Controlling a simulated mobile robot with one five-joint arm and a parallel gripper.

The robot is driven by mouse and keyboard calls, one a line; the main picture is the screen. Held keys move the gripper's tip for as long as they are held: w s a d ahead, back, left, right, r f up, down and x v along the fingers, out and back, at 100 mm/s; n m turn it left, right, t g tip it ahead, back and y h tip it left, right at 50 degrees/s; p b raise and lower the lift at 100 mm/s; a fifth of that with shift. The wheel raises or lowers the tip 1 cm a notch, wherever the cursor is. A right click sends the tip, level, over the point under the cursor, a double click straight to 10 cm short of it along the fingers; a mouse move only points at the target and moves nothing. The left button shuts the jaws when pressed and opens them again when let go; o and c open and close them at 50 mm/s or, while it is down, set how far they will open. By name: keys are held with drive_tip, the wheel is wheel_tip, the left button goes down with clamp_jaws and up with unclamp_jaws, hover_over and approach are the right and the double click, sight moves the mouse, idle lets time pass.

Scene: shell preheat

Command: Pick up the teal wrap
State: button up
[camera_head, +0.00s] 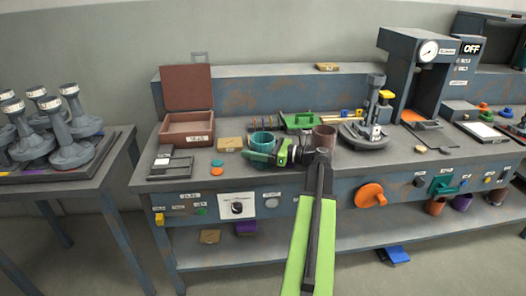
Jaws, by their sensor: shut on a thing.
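The teal wrap (262,137) is a short, open-topped teal cylinder over the middle-left of the workbench, upright. My gripper (254,155), with green and dark parts, reaches in from the right at the wrap's lower front. It is shut on the wrap and hides part of its lower side. I cannot tell whether the wrap touches the bench top or is slightly raised.
A brown cylinder (325,137) stands close to the right, beside my arm. A tan block (231,143) and an open brown box (187,128) lie left. A grey stand (366,132) and a gauge press (428,62) stand right.

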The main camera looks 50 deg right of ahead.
drive_tip(key=c, duration=0.5)
drive_tip(key=shift+r+p, duration=0.3)
drive_tip(key=shift+p, duration=0.05)
drive_tip(key=s+d+r+p, duration=0.2)
drive_tip(key=d+r+p, duration=0.1)
drive_tip(key=s+d+r+p, duration=0.2)
drive_tip(key=d+r+p, duration=0.1)
drive_tip(key=r+p, duration=0.1)
drive_tip(key=s+d+r+p, duration=0.3)
drive_tip(key=shift+s+d+r, duration=0.1)
drive_tip(key=shift+d+r, duration=0.1)
drive_tip(key=shift+a, duration=0.1)
